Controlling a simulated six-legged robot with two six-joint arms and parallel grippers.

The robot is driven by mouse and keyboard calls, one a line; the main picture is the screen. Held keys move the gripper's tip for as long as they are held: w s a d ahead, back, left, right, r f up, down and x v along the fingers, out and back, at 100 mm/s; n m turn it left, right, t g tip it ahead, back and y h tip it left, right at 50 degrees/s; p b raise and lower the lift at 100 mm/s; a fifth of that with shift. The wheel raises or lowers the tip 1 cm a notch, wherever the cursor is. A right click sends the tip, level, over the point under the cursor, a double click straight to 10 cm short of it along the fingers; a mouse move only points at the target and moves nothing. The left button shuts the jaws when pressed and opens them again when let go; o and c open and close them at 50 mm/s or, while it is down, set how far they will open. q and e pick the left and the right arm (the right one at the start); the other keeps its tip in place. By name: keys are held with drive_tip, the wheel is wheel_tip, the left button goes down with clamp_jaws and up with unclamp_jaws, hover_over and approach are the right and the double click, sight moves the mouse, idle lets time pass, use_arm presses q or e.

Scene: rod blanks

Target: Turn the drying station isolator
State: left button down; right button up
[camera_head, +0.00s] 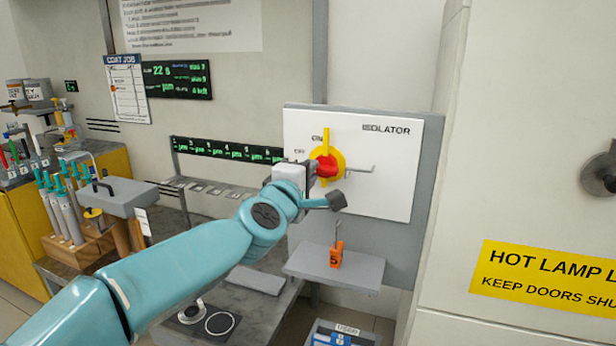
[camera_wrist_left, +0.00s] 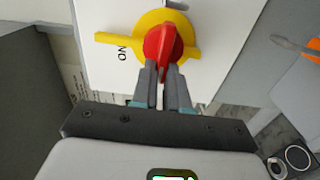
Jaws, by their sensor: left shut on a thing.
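The isolator is a white panel (camera_head: 390,180) marked ISOLATOR, with a red handle (camera_head: 326,165) on a round yellow plate (camera_head: 327,148). A yellow tab of the plate points up in the head view, near small lettering that is partly hard to read. In the left wrist view the red handle (camera_wrist_left: 164,48) sits in front of the yellow plate (camera_wrist_left: 187,50), with "ON" printed beside the tab. My left gripper (camera_wrist_left: 164,82) is shut on the lower end of the red handle. It also shows in the head view (camera_head: 312,170), reaching from the left. My right gripper is not in view.
A thin grey rod (camera_head: 360,169) sticks out right of the handle. A cabinet with a yellow hot-lamp sign (camera_head: 545,280) stands at the right. Tool racks (camera_head: 75,205) stand at the left.

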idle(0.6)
use_arm(q)
drive_tip(key=c, duration=1.1)
unclamp_jaws()
drive_tip(key=shift+c, duration=0.2)
drive_tip(key=shift+s, duration=0.1)
drive_tip(key=b+v, duration=0.1)
drive_tip(key=v, duration=1.5)
drive_tip(key=shift+s, duration=0.1)
